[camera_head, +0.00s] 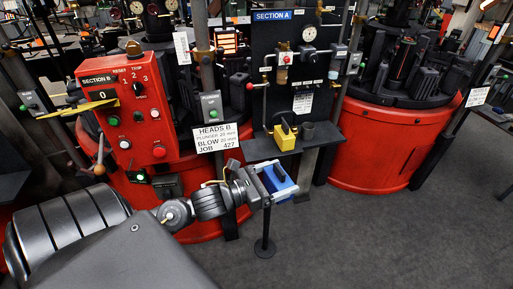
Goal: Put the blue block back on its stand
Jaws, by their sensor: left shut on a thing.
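My left gripper (275,181) reaches in from the lower left and is shut on the blue block (284,188). The block has a dark handle on top, and the gripper partly covers it. A thin dark stand (265,230) with a round foot rises from the floor just below the gripper. Its top is hidden behind the gripper and block, so I cannot tell whether the block touches it. My right gripper is not in view.
A yellow block (283,146) with a dark handle sits on a dark shelf under the SECTION A panel (272,60), close behind. A red SECTION B control box (125,105) and a red round machine base (380,150) stand nearby. Grey floor (380,240) at right is clear.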

